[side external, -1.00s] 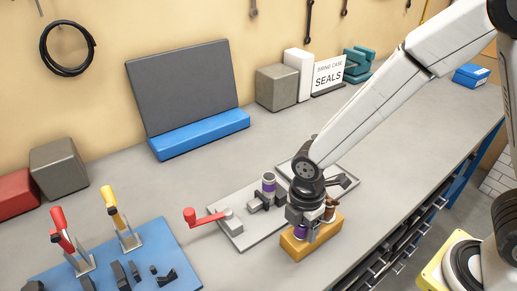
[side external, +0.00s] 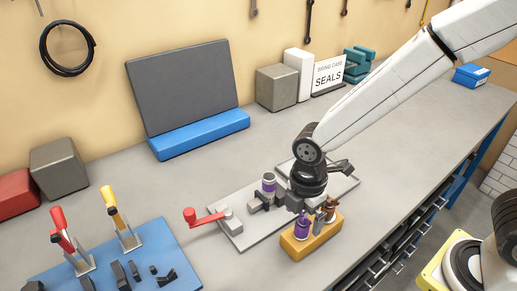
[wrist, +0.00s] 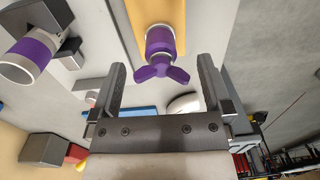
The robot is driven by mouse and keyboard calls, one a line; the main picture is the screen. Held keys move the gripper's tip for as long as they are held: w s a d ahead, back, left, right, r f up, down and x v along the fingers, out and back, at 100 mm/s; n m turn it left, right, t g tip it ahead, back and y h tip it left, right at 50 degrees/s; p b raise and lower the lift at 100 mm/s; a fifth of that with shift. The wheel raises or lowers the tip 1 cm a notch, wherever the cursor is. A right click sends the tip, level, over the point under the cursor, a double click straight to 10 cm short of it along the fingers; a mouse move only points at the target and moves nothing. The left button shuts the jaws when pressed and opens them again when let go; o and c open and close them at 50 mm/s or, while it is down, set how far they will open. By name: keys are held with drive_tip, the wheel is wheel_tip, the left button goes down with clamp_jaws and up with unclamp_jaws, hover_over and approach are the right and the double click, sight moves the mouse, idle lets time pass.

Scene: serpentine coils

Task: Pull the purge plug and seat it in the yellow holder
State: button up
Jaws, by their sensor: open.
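The purge plug, a purple winged piece (side external: 302,228), stands in the yellow holder (side external: 296,247) in the side view. In the wrist view the plug (wrist: 160,50) shows its purple wings and pale collar, with a strip of the yellow holder (wrist: 193,12) behind it. My gripper (side external: 306,205) is just above the plug. In the wrist view its two fingers (wrist: 163,82) are spread wide and nothing is between them; the plug appears beyond the fingertips, apart from them. How deep the plug sits in the holder is hidden.
A purple-banded cylinder (side external: 268,184) stands on the grey plate (side external: 238,238) with a red-handled crank (side external: 205,217). A blue board (side external: 185,240) with toggle clamps lies left; bench between is clear.

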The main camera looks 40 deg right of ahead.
drive_tip(key=shift+r, duration=2.2)
drive_tip(key=shift+w+d+m, duration=0.2)
drive_tip(key=shift+d+m, duration=0.2)
drive_tip(key=s+d+f+m+t, duration=0.2)
drive_tip(key=d+m, duration=1.1)
drive_tip(key=m, duration=0.4)
drive_tip(key=shift+s+d+f+t, duration=0.2)
drive_tip(key=shift+d+f+t, duration=0.05)
drive_tip(key=shift+d+t, duration=0.15)
